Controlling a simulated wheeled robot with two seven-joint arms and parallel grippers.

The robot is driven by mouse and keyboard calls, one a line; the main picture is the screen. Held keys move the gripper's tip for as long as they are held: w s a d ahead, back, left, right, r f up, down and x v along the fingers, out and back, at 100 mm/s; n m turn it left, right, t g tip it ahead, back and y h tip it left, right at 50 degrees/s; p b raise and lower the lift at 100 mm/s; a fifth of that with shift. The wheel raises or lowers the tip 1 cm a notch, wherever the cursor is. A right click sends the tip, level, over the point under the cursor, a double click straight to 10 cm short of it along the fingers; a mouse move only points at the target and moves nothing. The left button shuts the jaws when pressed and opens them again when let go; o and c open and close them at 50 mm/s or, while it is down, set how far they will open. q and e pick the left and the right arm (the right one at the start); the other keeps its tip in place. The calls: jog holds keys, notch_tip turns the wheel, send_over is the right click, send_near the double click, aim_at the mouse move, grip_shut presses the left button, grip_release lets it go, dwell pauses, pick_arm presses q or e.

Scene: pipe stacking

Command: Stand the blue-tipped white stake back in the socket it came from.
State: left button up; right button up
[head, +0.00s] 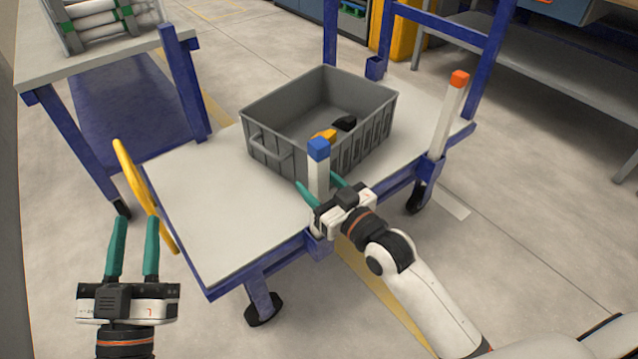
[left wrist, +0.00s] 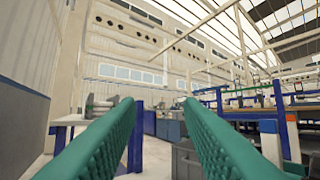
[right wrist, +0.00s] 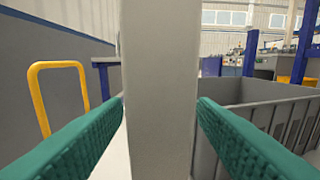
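The blue-tipped white stake (head: 318,172) stands upright at the front edge of the cart, above the blue socket (head: 320,246). My gripper and wrist hide part of its lower length, so I cannot tell whether its foot is inside the socket. My right gripper (head: 317,181) has its green fingers on both sides of the stake and appears shut on it. In the right wrist view the stake (right wrist: 160,90) fills the space between the fingertips. My left gripper (head: 133,220) is open and empty, left of the cart.
An orange-tipped stake (head: 449,118) stands in the cart's right corner socket. A grey crate (head: 268,150) sits on the cart top (head: 205,205), close behind the blue-tipped stake. A yellow handle (head: 135,180) rises at the cart's left end. Another table (head: 100,57) stands at upper left.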

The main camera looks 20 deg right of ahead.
jog(key=shift+f, duration=0.1)
jog(key=shift+s+d, duration=0.1)
jog(key=shift+s, duration=0.15)
pick_arm(q)
notch_tip(320, 180, down, 8)
jog(key=a+g+y+p, duration=0.1)
jog(key=g+y+p, duration=0.1)
jog(key=g, duration=0.4)
jog(key=shift+w, duration=0.35)
pick_arm(e)
jog(key=v, duration=1.1)
jog(key=shift+s, duration=0.25)
pick_arm(q)
jog(key=shift+f, duration=0.1)
